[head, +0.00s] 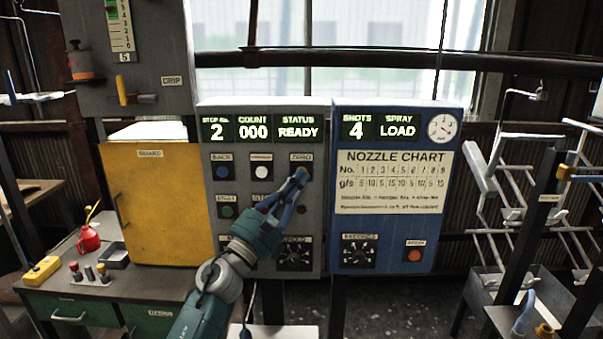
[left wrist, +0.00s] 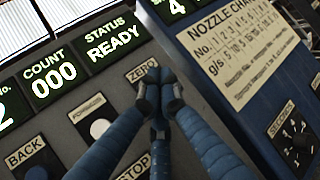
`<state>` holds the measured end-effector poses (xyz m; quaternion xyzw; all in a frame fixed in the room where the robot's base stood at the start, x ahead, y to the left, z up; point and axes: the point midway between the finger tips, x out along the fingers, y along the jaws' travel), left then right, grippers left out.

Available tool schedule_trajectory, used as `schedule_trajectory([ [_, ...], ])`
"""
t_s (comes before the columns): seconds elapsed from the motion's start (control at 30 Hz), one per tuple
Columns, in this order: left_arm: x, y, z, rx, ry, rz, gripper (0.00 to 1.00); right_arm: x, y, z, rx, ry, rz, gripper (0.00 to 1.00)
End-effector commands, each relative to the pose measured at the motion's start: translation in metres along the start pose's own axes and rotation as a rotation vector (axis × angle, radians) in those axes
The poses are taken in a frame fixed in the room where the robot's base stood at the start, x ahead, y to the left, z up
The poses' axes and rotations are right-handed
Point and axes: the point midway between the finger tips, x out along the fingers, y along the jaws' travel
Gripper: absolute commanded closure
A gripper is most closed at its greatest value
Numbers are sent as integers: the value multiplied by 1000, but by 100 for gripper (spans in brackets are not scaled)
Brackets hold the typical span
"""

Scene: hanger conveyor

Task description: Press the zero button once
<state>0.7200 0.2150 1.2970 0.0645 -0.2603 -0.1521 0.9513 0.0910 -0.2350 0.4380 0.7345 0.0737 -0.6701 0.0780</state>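The grey control panel (head: 230,247) stands ahead, with its display (head: 262,128) reading stop 2, count 000 and status READY. The ZERO label (head: 301,157) is at the upper right of its button rows, and also shows in the left wrist view (left wrist: 142,72). My left gripper (head: 300,174) is shut and empty, its fingertips together just below that label, over the zero button's place. In the left wrist view the fingertips (left wrist: 163,80) hide the button. I cannot tell whether they touch it. My right gripper is not in view.
BACK (head: 221,172) and a white button (head: 261,172) sit left of ZERO. The blue nozzle-chart panel (head: 384,235) adjoins on the right. A yellow guard cabinet (head: 160,205) and a bench with a red oil can (head: 88,238) are left. Hanger racks stand right.

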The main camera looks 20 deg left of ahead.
Motion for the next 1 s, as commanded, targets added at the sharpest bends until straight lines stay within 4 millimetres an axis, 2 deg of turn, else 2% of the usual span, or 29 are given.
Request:
schedule_trajectory([
  [0.37, -2, -2, 2, 0, 0, 0, 100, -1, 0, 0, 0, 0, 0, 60],
  [0.8, -31, -22, 23, -1, 1, 0, 100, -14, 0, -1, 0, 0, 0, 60],
  [1.0, -37, -27, 27, -1, 0, 0, 100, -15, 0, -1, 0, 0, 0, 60],
])
